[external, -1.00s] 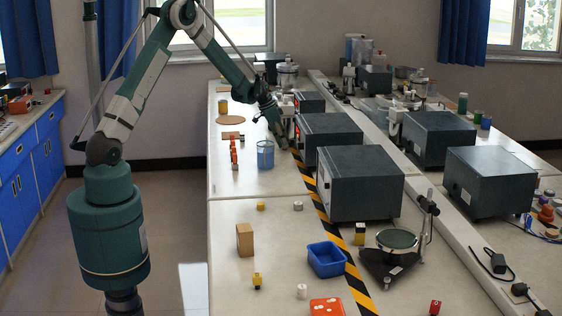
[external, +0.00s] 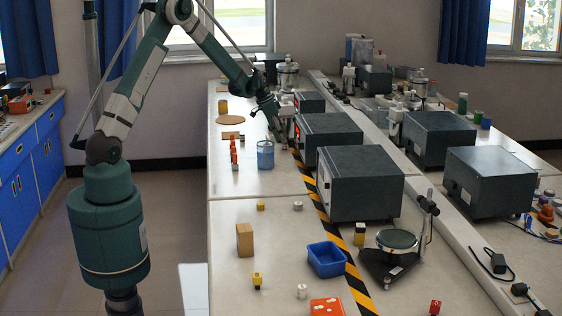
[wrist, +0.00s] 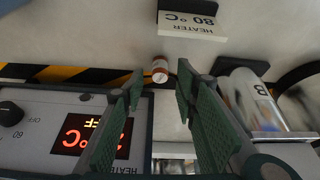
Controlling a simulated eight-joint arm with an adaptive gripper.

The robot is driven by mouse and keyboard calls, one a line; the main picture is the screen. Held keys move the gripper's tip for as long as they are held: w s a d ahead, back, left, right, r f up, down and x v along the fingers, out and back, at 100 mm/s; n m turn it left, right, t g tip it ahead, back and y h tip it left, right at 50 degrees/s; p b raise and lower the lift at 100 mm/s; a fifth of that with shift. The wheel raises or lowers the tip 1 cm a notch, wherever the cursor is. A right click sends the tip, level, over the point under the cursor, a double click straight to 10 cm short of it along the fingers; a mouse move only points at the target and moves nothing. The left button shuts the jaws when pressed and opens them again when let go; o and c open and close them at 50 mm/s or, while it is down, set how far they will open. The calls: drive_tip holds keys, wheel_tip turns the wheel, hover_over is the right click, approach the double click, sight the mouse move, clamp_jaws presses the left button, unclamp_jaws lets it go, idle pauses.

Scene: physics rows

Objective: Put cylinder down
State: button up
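A small cylinder (wrist: 160,70) with a white end and an orange-brown side shows in the wrist view. It lies in line with the gap between my fingertips, with space visible on both sides of it. My gripper (wrist: 160,84) has its two green fingers apart and is open. In the external view my gripper (external: 282,142) is low over the bench, left of the dark heater box. I cannot make out the cylinder there.
A heater (wrist: 65,130) with a lit red display is close on the left in the wrist view. A blue beaker (external: 265,155) stands left of my gripper on the bench.

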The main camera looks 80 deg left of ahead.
drive_tip(key=v, duration=0.9)
drive_tip(key=shift+p, duration=0.45)
idle(0.4)
drive_tip(key=s+d+r, duration=0.2)
drive_tip(key=d+r, duration=0.4)
drive_tip(key=d, duration=0.6)
drive_tip(key=s+d+r, duration=0.2)
drive_tip(key=d+r, duration=0.5)
drive_tip(key=d, duration=0.5)
drive_tip(key=s+d+r, duration=0.1)
drive_tip(key=d+r, duration=0.5)
drive_tip(key=d, duration=0.6)
drive_tip(key=s+d+t, duration=0.2)
drive_tip(key=s+d, duration=2.1)
drive_tip(key=d, duration=0.2)
drive_tip(key=shift+s+f+m+t, duration=0.25)
drive_tip(key=shift+f+m+t, duration=0.05)
drive_tip(key=shift+f+m, duration=0.1)
